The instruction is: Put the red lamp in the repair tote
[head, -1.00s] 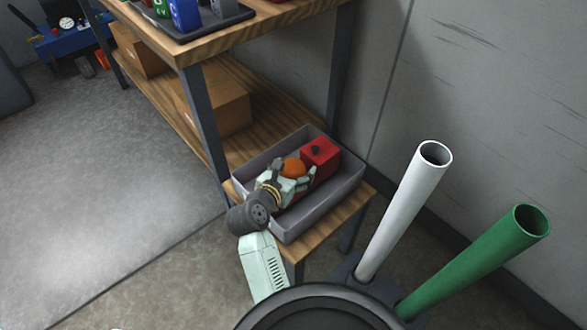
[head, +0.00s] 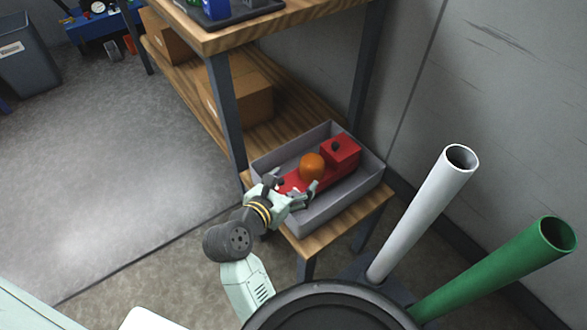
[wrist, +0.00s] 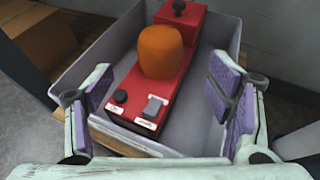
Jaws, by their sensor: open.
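The red lamp (head: 341,150) with an orange dome (head: 312,167) lies inside a grey tote (head: 347,201). In the wrist view its red body (wrist: 180,85) runs lengthwise along the tote, with a black knob at the far end and a black and a grey control with labels at the near end. My gripper (head: 293,190) is at the tote's near side. In the wrist view my gripper (wrist: 165,105) is open, its purple pads apart on either side of the lamp's near end, and nothing is held. The lamp appears to rest on the tote floor.
The tote stands on a small wooden stand (head: 318,236) beside a shelf with cardboard boxes (head: 240,98). A white tube (head: 425,210) and a green tube (head: 500,268) rise at the right. Open floor (head: 120,160) lies to the left.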

